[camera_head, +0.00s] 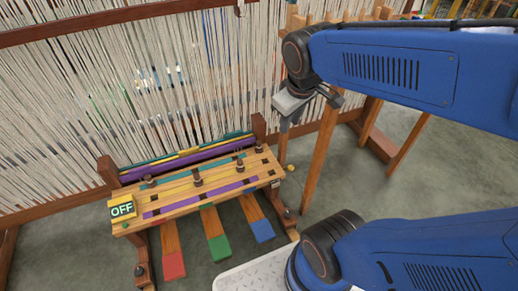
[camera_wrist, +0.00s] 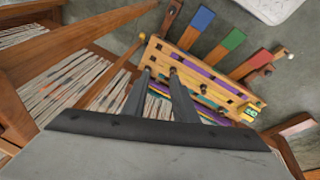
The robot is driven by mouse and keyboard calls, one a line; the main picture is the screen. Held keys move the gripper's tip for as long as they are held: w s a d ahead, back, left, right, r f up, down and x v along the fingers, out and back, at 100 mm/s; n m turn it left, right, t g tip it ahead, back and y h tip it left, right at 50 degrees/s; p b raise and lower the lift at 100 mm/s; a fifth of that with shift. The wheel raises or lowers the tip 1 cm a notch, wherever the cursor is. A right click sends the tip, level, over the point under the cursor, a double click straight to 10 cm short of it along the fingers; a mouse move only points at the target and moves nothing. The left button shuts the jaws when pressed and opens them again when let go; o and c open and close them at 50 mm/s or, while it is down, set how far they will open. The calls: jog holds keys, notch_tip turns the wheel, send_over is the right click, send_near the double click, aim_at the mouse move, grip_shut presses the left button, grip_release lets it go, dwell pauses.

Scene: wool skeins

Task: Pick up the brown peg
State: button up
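Several dark brown pegs stand upright in a wooden board (camera_head: 185,199) with purple and teal strips. In the head view one peg (camera_head: 259,147) is at the right end, another (camera_head: 241,158) just left of it, one (camera_head: 198,181) near the middle and one (camera_head: 150,180) at the left. I cannot tell which is meant. My gripper (camera_head: 286,132) is above and right of the board, apart from it. In the wrist view its two fingers (camera_wrist: 160,72) are spread with an empty gap. The board (camera_wrist: 213,92) lies beyond the fingertips, which overlap its near pegs in the picture.
A loom frame with pale hanging threads (camera_head: 110,90) stands behind the board. An "OFF" sign (camera_head: 122,210) is at the board's left end. Red, green (camera_head: 219,248) and blue pedals extend in front. A wooden post (camera_head: 318,160) rises beside my gripper.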

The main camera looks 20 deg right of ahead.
jog(key=w+f+n+g+h, duration=0.1)
jog(key=w+f+n, duration=0.25)
jog(key=w, duration=0.55)
jog(key=n+g+h, duration=0.2)
jog(key=n+h, duration=0.1)
jog(key=n, duration=1)
send_over(259, 143)
jog(key=a, duration=0.6)
notch_tip(259, 143, down, 21)
jog(key=shift+y, duration=0.3)
jog(key=x, duration=1.7)
jog(key=shift+s+a, duration=0.1)
jog(key=shift+s, duration=0.15)
grip_shut()
